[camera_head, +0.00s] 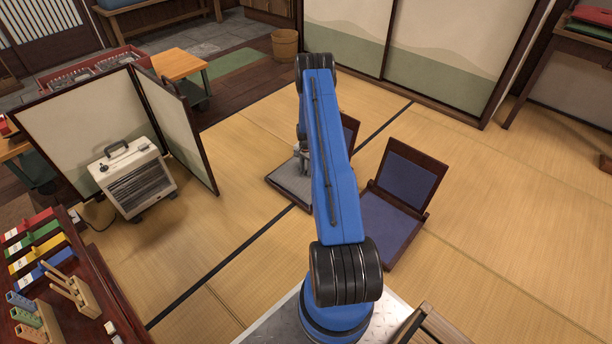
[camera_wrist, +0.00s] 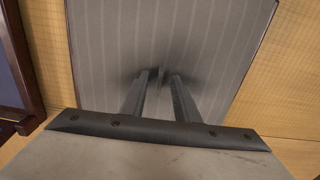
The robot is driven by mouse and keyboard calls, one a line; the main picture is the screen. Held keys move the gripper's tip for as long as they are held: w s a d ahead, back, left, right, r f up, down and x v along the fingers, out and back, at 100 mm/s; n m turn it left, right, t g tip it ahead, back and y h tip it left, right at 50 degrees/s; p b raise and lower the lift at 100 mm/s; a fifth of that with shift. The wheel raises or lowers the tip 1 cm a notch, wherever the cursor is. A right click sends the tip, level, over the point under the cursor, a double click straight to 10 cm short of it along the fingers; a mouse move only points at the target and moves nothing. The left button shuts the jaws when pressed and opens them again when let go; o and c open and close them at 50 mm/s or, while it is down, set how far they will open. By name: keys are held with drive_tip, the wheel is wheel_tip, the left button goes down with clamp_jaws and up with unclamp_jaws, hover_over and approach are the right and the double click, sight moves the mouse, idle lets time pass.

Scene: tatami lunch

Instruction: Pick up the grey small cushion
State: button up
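The grey small cushion (camera_wrist: 205,35) has pale stripes and fills the upper middle of the wrist view. In the head view its grey surface (camera_head: 292,183) shows left of my blue arm, in a dark-edged low seat. My gripper (camera_wrist: 160,77) is pointed at the cushion, with dark shading around both fingertips. The two fingers stand apart with a small gap, and a small grey ridge shows between their tips. I cannot tell whether the tips touch the cushion. In the head view my gripper (camera_head: 302,152) is partly hidden by my arm.
A dark-framed floor chair with a blue seat (camera_head: 390,222) stands close on the right. Another backrest (camera_head: 349,130) shows behind my arm. A white heater (camera_head: 132,178) and a folding screen (camera_head: 182,130) stand on the left. Tatami (camera_head: 520,200) is clear at right.

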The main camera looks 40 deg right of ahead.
clamp_jaws()
drive_tip(key=shift+r, duration=0.1)
